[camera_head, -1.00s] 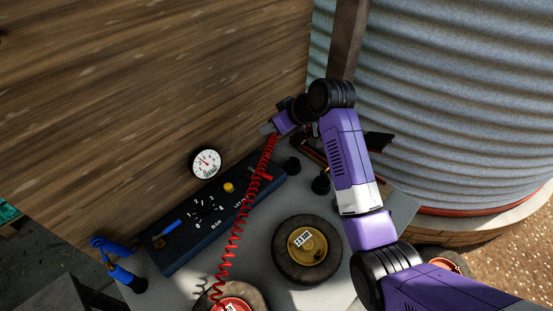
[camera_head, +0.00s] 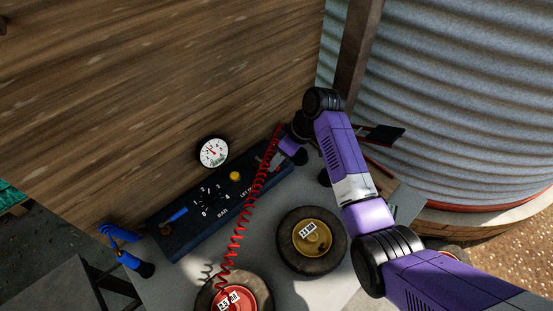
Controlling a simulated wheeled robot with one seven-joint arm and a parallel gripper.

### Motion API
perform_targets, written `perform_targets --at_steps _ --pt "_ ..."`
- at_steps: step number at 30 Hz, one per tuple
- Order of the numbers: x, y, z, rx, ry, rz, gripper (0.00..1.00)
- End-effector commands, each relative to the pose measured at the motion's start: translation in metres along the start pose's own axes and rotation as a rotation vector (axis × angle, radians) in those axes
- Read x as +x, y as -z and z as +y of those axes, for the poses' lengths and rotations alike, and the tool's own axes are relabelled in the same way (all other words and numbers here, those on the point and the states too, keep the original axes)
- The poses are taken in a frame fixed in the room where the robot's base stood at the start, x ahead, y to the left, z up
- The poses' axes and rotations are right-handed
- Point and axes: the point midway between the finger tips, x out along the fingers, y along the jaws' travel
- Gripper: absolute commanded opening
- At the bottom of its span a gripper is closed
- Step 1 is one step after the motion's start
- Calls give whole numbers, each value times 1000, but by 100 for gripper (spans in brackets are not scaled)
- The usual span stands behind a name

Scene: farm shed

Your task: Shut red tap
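The dark control panel (camera_head: 190,235) lies along the foot of the wooden wall, with a blue tap lever (camera_head: 178,215) at its left end and a yellow knob (camera_head: 235,176) near its middle. The red tap sits toward the panel's right end. I cannot make it out clearly there, behind the red coiled hose (camera_head: 240,225) and my gripper. My gripper (camera_head: 277,160) points down and left, low over that right end. Its fingers are small and partly hidden, so I cannot tell whether they are open or touch the tap.
A round pressure gauge (camera_head: 213,152) is on the wall above the panel. A yellow-hubbed wheel (camera_head: 311,240) and a red-hubbed wheel (camera_head: 235,297) lie on the grey table. A blue tool (camera_head: 125,255) stands at the left. A corrugated tank (camera_head: 460,100) fills the right side.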

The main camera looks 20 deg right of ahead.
Motion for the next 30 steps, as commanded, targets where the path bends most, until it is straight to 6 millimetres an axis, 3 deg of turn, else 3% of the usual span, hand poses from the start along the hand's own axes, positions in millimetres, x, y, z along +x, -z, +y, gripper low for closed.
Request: perform_targets --at_steps 11,17,30 --pt "8 0 0 0 -1 0 35" --pt "8 0 0 0 0 0 0" --pt "8 0 0 0 0 0 0"
